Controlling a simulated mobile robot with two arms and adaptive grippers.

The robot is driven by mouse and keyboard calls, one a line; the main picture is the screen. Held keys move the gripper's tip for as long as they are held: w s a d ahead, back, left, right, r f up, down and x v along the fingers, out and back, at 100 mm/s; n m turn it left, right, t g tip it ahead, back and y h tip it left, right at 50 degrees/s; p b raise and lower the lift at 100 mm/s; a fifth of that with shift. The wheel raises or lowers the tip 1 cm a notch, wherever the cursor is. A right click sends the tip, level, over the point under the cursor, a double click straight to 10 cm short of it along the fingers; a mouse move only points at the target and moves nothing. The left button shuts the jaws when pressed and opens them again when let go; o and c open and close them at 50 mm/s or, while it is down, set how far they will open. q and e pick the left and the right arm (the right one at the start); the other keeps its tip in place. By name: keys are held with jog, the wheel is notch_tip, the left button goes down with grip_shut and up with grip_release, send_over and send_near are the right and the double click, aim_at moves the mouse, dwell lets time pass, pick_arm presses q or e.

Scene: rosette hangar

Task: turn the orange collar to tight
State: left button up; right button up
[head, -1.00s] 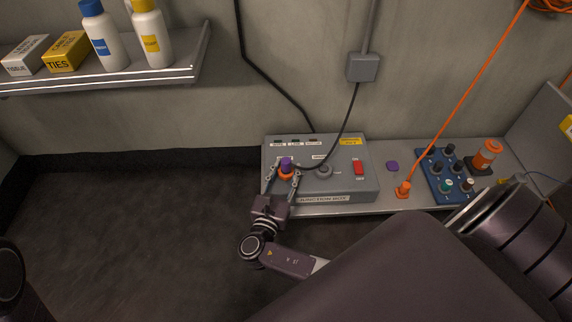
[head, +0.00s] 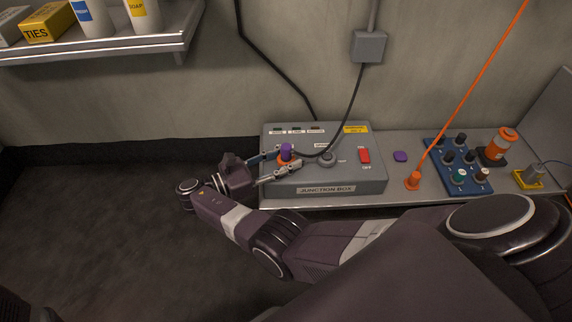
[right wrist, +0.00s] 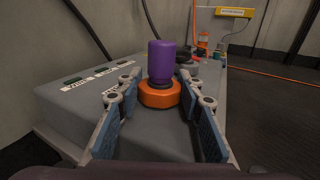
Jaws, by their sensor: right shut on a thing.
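The orange collar (head: 285,162) is a ring at the foot of an upright purple plug (head: 286,150) on the left part of the grey junction box (head: 340,182). In the right wrist view the collar (right wrist: 160,95) sits straight ahead, with the purple plug (right wrist: 161,62) rising from it. My right gripper (head: 280,164) reaches in from the left, low over the box top. Its two blue-padded fingers lie on either side of the collar, shut on it. No mark for tight is readable on the collar. My left gripper is not in view.
Farther right stand an orange plug (head: 413,180) and a blue knob panel (head: 442,152). A shelf (head: 150,42) hangs upper left.

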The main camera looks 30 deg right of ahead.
jog(key=shift+d+m+g+b, duration=0.1)
jog(key=shift+m+g+b, duration=0.6)
jog(key=shift+g, duration=0.3)
jog(key=shift+r, duration=0.1)
jog(key=o, duration=1.1)
jog(key=shift+d+g+y, duration=0.1)
jog(key=shift+g+y, duration=0.2)
jog(key=shift+o, duration=0.4)
jog(key=shift+r, duration=0.1)
jog(key=shift+a+r, duration=0.2)
jog(key=shift+r, duration=0.05)
jog(key=shift+d+r, duration=0.15)
jog(key=shift+r, duration=4.45)
